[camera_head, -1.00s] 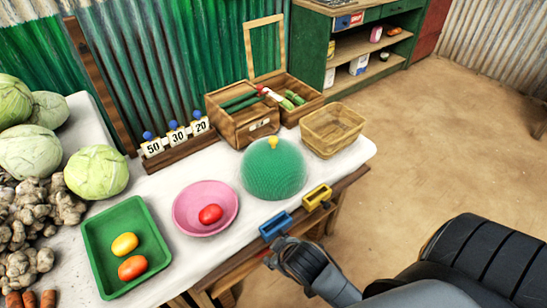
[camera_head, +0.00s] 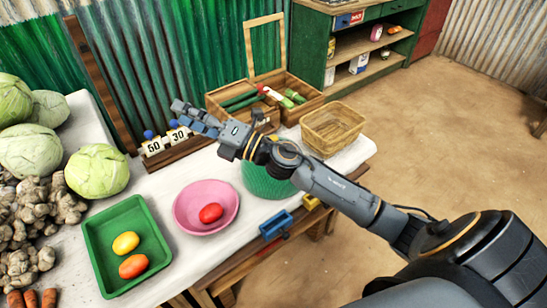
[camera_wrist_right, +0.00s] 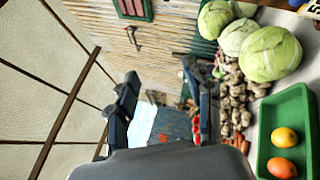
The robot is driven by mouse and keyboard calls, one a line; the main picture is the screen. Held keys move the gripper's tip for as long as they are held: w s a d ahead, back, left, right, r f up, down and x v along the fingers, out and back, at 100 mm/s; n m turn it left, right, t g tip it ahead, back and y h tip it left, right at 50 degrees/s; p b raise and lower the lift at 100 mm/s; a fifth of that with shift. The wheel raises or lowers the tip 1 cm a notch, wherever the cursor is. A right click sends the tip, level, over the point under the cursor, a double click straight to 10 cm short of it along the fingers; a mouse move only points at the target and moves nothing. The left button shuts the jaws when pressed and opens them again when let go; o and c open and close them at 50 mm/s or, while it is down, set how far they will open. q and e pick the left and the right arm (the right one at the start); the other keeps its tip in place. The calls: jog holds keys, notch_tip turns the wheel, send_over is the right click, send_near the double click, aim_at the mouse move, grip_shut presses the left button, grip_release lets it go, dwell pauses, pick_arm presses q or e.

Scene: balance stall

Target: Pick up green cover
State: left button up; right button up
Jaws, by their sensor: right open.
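The green cover (camera_head: 266,184) is a mesh dome on the white-topped table. In the head view my right arm passes in front of it and hides its top and yellow knob. My right gripper (camera_head: 192,117) is beyond the cover, up and to the left of it, above the number blocks. It is open and empty. In the right wrist view the open fingers (camera_wrist_right: 160,80) stand apart with no object between them, and the cover does not show. My left gripper is not in view.
A pink bowl (camera_head: 183,216) with a tomato and a green tray (camera_head: 99,250) lie left of the cover. A wicker basket (camera_head: 334,137) and a wooden box (camera_head: 223,101) stand behind. A blue bin (camera_head: 275,227) is at the front edge. Cabbages (camera_head: 97,171) are at left.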

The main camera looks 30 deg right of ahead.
jog(key=w+d+f+n+g+h, duration=0.2)
jog(key=d+f+n+g, duration=0.45)
jog(key=n+g, duration=0.6)
jog(key=s+d+f+n+g+h, duration=0.2)
jog(key=d+h, duration=0.6)
jog(key=d, duration=1.2)
jog(key=shift+t, duration=0.35)
jog(key=x, duration=0.2)
jog(key=p+x, duration=0.1)
jog(key=x, duration=0.3)
jog(key=shift+s+a+f, duration=0.2)
jog(key=shift+a+f, duration=0.15)
jog(key=shift+a, duration=0.15)
jog(key=shift+d+p+x, duration=0.15)
jog(key=shift+p+x, duration=0.35)
jog(key=shift+x, duration=0.85)
jog(key=shift+d+p+x, duration=0.1)
jog(key=shift+p+x, duration=0.35)
jog(key=shift+x, duration=0.85)
grip_shut()
